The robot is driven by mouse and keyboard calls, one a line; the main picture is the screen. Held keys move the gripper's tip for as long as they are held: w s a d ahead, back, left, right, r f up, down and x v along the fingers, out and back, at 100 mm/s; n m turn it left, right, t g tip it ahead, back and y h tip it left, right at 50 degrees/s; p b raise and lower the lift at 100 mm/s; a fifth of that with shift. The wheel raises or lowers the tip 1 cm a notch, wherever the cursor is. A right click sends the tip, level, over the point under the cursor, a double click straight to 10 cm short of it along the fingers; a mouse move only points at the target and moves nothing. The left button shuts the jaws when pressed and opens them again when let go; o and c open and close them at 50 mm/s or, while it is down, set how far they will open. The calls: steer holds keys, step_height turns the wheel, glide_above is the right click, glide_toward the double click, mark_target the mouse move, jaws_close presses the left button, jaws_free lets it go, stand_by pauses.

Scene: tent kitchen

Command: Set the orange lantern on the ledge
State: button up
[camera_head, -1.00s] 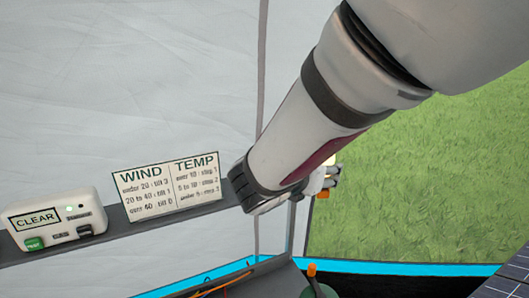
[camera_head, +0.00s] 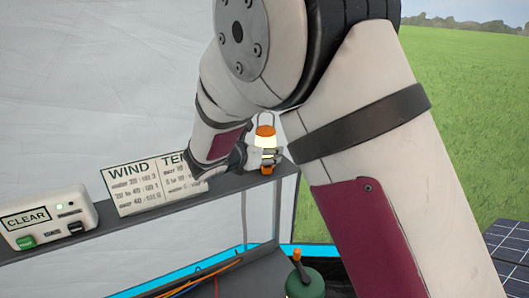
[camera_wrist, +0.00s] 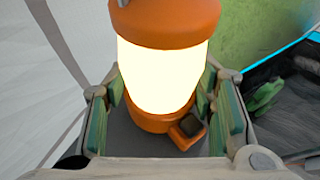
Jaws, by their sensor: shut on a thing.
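The orange lantern (camera_head: 265,135) glows and stands upright, with its wire handle raised, at the right part of the ledge (camera_head: 120,221). My gripper (camera_head: 265,158) is around its lower half and shut on it. In the wrist view the lantern (camera_wrist: 163,75) sits between the green finger pads of my gripper (camera_wrist: 165,112). A dark grey surface shows beneath its base. I cannot tell whether the base touches the ledge. My arm hides part of the ledge behind it.
A WIND and TEMP card (camera_head: 140,186) leans on the ledge left of my gripper. A white CLEAR box (camera_head: 45,218) stands farther left. A green object with an orange top (camera_head: 303,278) is below the ledge. The tent wall (camera_head: 90,80) rises behind.

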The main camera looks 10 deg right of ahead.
steer(key=shift+f, duration=0.2)
steer(key=shift+f, duration=0.1)
steer(key=o, duration=1.6)
